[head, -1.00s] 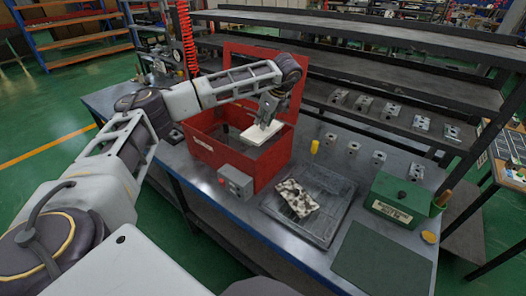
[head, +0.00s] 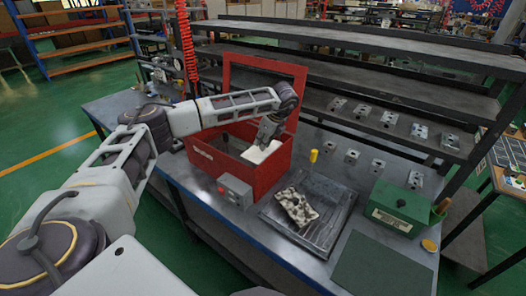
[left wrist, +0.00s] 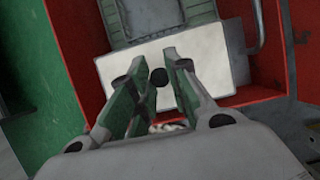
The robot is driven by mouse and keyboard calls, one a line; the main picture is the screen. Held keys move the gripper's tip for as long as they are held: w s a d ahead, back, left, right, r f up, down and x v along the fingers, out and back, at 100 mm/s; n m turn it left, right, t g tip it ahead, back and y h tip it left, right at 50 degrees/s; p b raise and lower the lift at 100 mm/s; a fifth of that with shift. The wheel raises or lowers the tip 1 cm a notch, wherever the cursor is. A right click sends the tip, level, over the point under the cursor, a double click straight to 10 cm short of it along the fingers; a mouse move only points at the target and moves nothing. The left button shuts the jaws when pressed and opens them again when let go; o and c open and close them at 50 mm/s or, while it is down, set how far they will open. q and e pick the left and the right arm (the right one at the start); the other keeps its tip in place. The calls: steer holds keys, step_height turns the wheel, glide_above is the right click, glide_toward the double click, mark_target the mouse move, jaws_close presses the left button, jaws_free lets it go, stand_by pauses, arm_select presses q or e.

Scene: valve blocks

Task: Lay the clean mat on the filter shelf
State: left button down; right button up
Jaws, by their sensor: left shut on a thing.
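The clean mat is a plain white slab (head: 262,151), low inside the open red box (head: 262,178). My left gripper (head: 266,134) reaches down into the box from above and is shut on the mat. In the left wrist view the mat (left wrist: 205,62) lies beyond my gripper's fingertips (left wrist: 160,72), with a small dark round part between them. A filter shelf cannot be clearly told apart inside the box; a grey ribbed part (left wrist: 150,18) shows beyond the mat. My right gripper is not in view.
A black-spotted white mat (head: 298,206) lies on a dark tray (head: 330,232) right of the box. A grey switch box (head: 236,190) sits at the box's front.

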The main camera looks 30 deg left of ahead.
arm_select(q)
step_height(320, 180, down, 4)
steer(key=shift+f+p, duration=0.15)
steer(key=shift+p, duration=0.15)
steer(key=shift+f, duration=0.1)
steer(key=shift+f, duration=0.1)
steer(key=c, duration=1.4)
jaws_free()
steer(key=shift+o, duration=0.2)
